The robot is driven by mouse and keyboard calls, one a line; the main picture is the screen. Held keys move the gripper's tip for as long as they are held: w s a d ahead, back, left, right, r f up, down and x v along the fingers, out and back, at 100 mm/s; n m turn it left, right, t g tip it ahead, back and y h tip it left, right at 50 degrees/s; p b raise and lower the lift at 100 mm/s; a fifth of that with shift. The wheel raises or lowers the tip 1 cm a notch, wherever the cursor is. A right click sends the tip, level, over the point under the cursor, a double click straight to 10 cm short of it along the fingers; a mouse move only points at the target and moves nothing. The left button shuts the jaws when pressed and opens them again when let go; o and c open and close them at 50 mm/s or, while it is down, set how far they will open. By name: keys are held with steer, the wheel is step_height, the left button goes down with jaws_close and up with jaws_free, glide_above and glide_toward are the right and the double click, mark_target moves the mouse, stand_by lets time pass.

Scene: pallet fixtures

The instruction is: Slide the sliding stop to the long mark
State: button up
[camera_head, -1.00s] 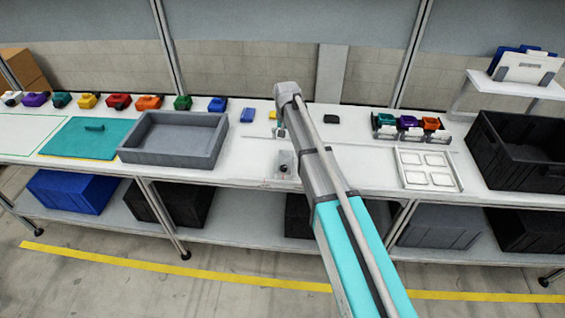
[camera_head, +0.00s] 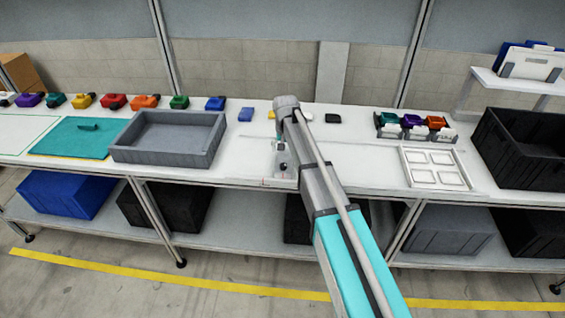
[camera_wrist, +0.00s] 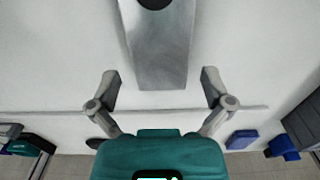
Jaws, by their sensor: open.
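The sliding stop, a grey metal block with a black knob (camera_head: 283,166), sits near the front edge of the white bench, just left of my arm. In the wrist view the metal block (camera_wrist: 158,62) fills the top middle, with its black knob cut by the top edge. My gripper (camera_wrist: 157,80) is open, its two fingers spread on either side of the block's end with gaps on both sides. I cannot tell its height over the block. In the head view my arm hides most of the gripper. A small reddish mark (camera_head: 265,183) shows at the front edge; the long mark cannot be made out.
A grey tray (camera_head: 165,154) and a teal board (camera_head: 76,139) lie to the left. Colored parts line the back. A white tray (camera_head: 408,172), a rack of colored parts and a black crate (camera_head: 482,153) stand right. Bench around the stop looks clear.

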mark_target(285, 157)
steer(key=shift+f+b, duration=1.5)
steer(key=shift+f, duration=0.35)
steer(key=c, duration=1)
steer(key=a, duration=0.7)
steer(key=shift+w, duration=0.1)
steer(key=shift+c, duration=0.3)
steer(key=o, duration=1.1)
steer(key=shift+c, duration=0.2)
